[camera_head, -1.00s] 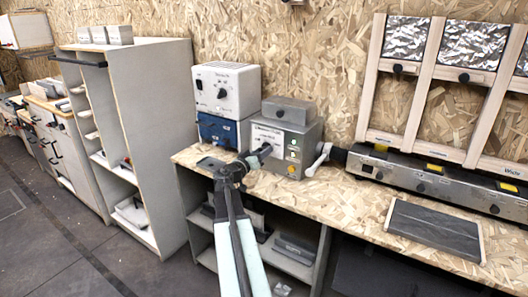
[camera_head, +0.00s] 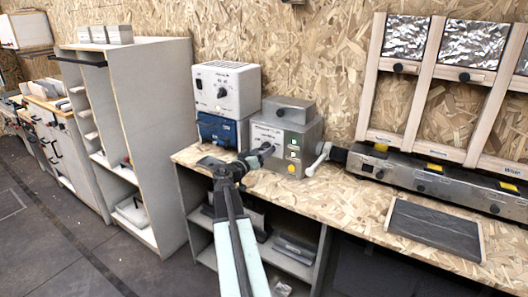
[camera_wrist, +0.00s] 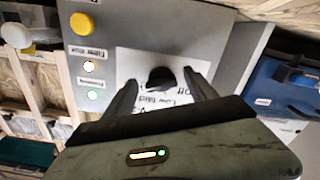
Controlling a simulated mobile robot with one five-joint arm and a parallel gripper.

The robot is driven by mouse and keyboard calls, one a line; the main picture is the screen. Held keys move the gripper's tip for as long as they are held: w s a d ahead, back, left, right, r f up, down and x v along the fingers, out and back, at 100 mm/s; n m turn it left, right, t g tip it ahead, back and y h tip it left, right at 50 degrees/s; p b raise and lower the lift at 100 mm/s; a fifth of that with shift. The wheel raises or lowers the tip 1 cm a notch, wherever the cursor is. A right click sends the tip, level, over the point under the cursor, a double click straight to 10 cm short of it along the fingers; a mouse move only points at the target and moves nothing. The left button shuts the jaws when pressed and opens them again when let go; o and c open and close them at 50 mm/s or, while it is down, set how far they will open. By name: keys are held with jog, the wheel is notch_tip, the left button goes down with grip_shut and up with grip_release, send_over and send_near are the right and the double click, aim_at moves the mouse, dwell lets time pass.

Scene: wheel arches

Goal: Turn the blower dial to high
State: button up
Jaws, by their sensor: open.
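The blower dial (camera_wrist: 160,78) is a black knob on a white label plate (camera_wrist: 140,65) on the front of a grey box. The words Off, Low and Mid can be read around it, turned in the wrist view; the rest of the label is hidden. My gripper (camera_wrist: 161,84) is open, with one finger on each side of the dial. I cannot tell whether the fingers touch it. In the head view my gripper (camera_head: 262,153) is at the front of the grey box (camera_head: 286,140) and hides the dial.
The box front also carries a yellow button (camera_wrist: 82,23) and small lights beside the plate. A white unit on a blue box (camera_head: 216,130) stands left of the grey box. A light lever (camera_head: 318,158) sticks out at its right. Bare bench (camera_head: 330,195) lies in front.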

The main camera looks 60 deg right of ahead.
jog(key=a, duration=0.7)
jog(key=shift+a, duration=0.3)
